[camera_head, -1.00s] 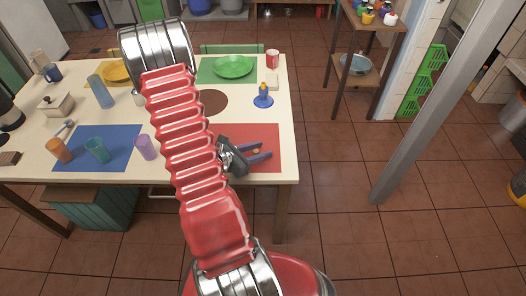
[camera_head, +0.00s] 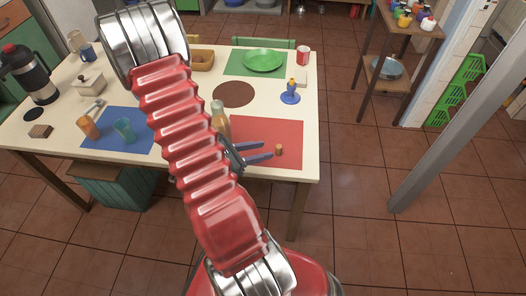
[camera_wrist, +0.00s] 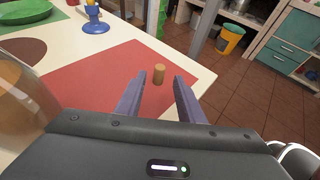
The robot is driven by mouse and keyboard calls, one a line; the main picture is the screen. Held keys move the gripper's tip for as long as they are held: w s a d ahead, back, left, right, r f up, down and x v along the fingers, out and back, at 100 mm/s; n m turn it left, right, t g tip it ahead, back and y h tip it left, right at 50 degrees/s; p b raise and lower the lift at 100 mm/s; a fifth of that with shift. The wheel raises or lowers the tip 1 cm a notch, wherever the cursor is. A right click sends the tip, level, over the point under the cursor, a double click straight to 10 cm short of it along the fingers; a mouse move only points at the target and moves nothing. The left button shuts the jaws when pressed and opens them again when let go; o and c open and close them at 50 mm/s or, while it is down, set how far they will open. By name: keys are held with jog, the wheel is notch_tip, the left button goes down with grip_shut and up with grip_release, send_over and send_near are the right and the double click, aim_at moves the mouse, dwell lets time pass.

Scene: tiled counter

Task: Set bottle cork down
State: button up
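The bottle cork (camera_head: 279,150) is a small tan cylinder, upright on the red placemat (camera_head: 285,131) near the table's front right corner. My gripper (camera_head: 270,150) is open and low over the mat, its fingers pointing right toward the cork. In the wrist view the cork (camera_wrist: 159,74) shows in line with the gap between the two spread fingertips, at or just past them, and neither finger appears to touch it. A glass bottle (camera_head: 220,118) with amber contents stands left of the mat, partly hidden by my arm; it also shows at the wrist view's left edge (camera_wrist: 25,105).
A blue stand (camera_head: 290,97) with a yellow top is behind the mat, near a green plate (camera_head: 263,60) and red cup (camera_head: 303,56). A brown round mat (camera_head: 234,94) lies behind the bottle. The mat's right part is clear up to the table edge.

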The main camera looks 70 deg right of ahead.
dwell(0.8)
jog(key=shift+w+a+r, duration=0.1)
jog(key=shift+w+r, duration=0.1)
jog(key=shift+r, duration=0.1)
jog(key=w+a+r+m+t+y, duration=0.3)
jog(key=a+r, duration=0.5)
jog(key=a, duration=0.5)
jog(key=w+a+r+m+t+y, duration=0.3)
jog(key=w+a+r+t, duration=0.3)
jog(key=a+r, duration=0.3)
jog(key=w+a+r+m+t+y, duration=0.4)
jog(key=a+r, duration=0.4)
jog(key=a, duration=1)
jog(key=shift+w+r+t, duration=0.3)
jog(key=shift+w+t, duration=0.2)
jog(key=shift+w, duration=0.4)
jog(key=shift+d, duration=0.25)
jog(key=shift+c, duration=0.5)
